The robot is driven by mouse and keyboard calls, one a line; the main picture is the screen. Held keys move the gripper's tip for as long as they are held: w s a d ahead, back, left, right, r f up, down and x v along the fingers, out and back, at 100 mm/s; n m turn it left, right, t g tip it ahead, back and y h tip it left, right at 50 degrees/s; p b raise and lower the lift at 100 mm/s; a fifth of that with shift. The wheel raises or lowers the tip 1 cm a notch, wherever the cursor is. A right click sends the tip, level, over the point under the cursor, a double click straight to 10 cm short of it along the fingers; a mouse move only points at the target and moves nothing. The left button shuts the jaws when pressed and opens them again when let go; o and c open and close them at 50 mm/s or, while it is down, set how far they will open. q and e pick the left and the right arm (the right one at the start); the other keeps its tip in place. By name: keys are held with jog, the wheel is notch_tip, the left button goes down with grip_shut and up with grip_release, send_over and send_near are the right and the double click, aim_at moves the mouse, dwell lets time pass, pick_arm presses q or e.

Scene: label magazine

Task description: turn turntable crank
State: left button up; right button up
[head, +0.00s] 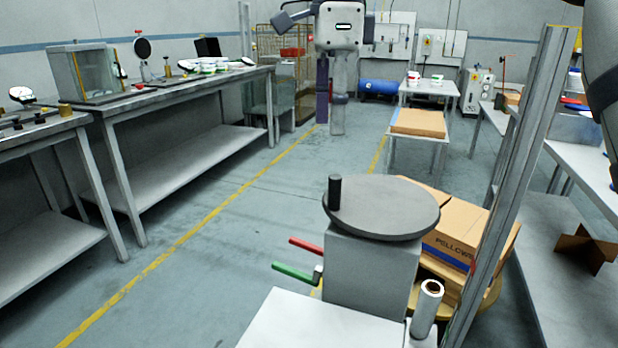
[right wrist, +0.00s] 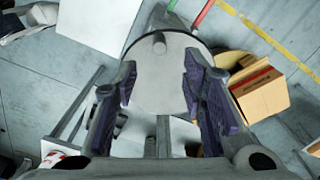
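The turntable (head: 385,212) is a dark grey round disc on a grey pedestal in the front middle of the head view. Its crank is a black upright knob (head: 335,192) near the disc's left rim. In the right wrist view the disc (right wrist: 160,85) lies beyond my right gripper (right wrist: 159,80), with the knob (right wrist: 159,44) near its far rim. The two purple-padded fingers are wide apart with nothing held between them. The knob appears past the fingertips, not touched. My left gripper is out of view.
A red lever (head: 306,245) and a green lever (head: 293,272) stick out left of the pedestal. A white roll (head: 427,305), a metal post (head: 512,190) and a cardboard box (head: 455,235) stand close on the right. The floor left of the turntable is clear.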

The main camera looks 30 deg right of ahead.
aim_at(333, 208)
jog(key=f, duration=1.2)
jog(key=shift+s+d, duration=0.1)
jog(key=shift+d, duration=0.2)
grip_shut()
